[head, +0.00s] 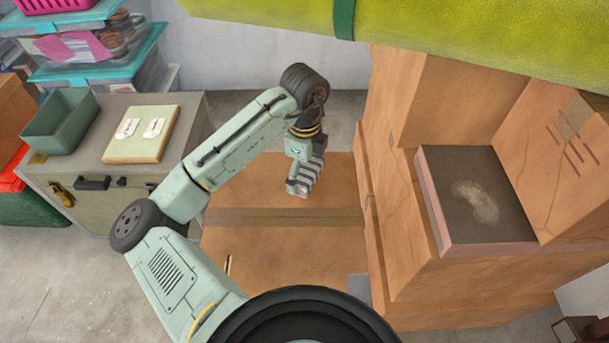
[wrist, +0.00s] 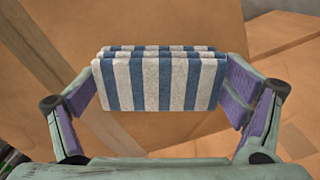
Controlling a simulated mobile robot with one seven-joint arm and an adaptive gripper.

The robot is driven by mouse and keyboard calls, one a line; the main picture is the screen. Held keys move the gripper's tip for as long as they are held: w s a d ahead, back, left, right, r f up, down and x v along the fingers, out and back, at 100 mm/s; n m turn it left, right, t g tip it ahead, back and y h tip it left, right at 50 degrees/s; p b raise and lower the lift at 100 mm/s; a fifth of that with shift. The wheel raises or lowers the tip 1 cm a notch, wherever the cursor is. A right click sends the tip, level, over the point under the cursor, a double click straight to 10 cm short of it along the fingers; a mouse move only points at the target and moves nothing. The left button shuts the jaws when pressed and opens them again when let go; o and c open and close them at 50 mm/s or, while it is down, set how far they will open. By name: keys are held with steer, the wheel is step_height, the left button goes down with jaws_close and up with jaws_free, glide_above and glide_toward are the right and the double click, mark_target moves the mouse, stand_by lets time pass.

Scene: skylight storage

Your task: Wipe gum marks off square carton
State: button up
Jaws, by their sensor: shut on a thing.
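My gripper (head: 298,178) is shut on a folded cloth (head: 311,176) with blue and white stripes. In the wrist view the cloth (wrist: 160,82) spans between the two purple finger pads. A large brown carton (head: 270,240) with a tape strip across its top lies below my gripper; I take it for the square carton. The cloth is over its far part; I cannot tell if they touch. No gum marks can be made out clearly on it. My arm hides part of its left side.
Stacked cartons (head: 400,260) rise on the right, one with a dark top (head: 450,165) bearing a pale smudge. A green roll (head: 450,35) hangs over the back. On the left, a grey chest (head: 110,180) holds a green bin (head: 60,120) and a board (head: 140,135).

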steer(key=shift+w, duration=1.5)
